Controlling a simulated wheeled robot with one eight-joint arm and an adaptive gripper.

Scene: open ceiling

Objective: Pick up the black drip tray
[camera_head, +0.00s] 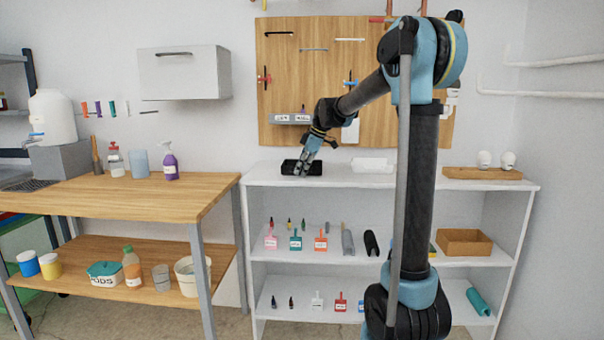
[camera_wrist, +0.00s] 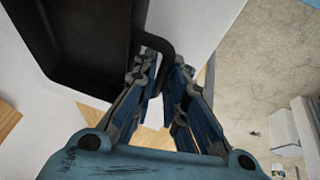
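The black drip tray (camera_head: 290,168) is on the top of the white shelf unit, toward its left end. In the wrist view the tray (camera_wrist: 85,45) fills the upper left, with a dark looped handle (camera_wrist: 160,42) on its right side. My gripper (camera_head: 304,168) reaches down at the tray. In the wrist view my gripper's fingers (camera_wrist: 164,75) are close together, one on each side of the handle, and look shut on it. I cannot tell whether the tray is raised off the shelf top.
A white tray (camera_head: 372,165) stands to the right on the shelf top (camera_head: 420,180). A wooden tray with two white round items (camera_head: 483,173) is farther right. A pegboard (camera_head: 280,80) rises behind. A wooden workbench (camera_head: 130,195) with bottles is at left.

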